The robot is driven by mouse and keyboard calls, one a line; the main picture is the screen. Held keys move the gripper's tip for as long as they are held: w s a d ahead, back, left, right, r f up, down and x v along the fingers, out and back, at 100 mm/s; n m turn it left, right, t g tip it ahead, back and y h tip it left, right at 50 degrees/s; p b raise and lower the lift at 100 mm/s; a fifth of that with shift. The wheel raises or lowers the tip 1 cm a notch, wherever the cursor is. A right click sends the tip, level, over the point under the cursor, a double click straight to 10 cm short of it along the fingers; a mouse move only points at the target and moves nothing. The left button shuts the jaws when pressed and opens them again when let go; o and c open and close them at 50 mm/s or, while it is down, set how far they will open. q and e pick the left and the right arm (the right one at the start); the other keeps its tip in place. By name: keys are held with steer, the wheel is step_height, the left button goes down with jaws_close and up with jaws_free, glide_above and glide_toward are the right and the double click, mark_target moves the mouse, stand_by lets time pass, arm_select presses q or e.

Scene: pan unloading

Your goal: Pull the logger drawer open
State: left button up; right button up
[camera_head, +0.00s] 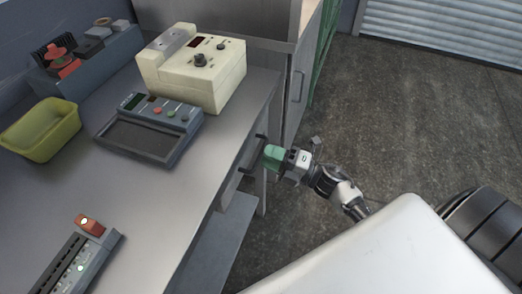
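A grey drawer (229,182) is set under the right edge of the metal bench. It looks closed, its front close to flush with the bench. Its dark bar handle (254,158) sticks out toward the right. My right gripper (272,157), with green fingers, is at the handle, its tips beside or around the bar. Whether the fingers are open or shut on the bar cannot be made out at this size. My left gripper is not in view.
On the bench (165,205) stand a cream device (195,68), a grey keypad unit (152,127), a yellow-green bin (40,130), a blue-grey box (88,70) and a unit with a red block (75,262). A cabinet (290,85) stands behind the drawer. The floor (400,130) to the right is clear.

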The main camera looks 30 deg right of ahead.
steer(key=shift+x, duration=1.4)
steer(key=shift+c, duration=0.4)
jaws_close()
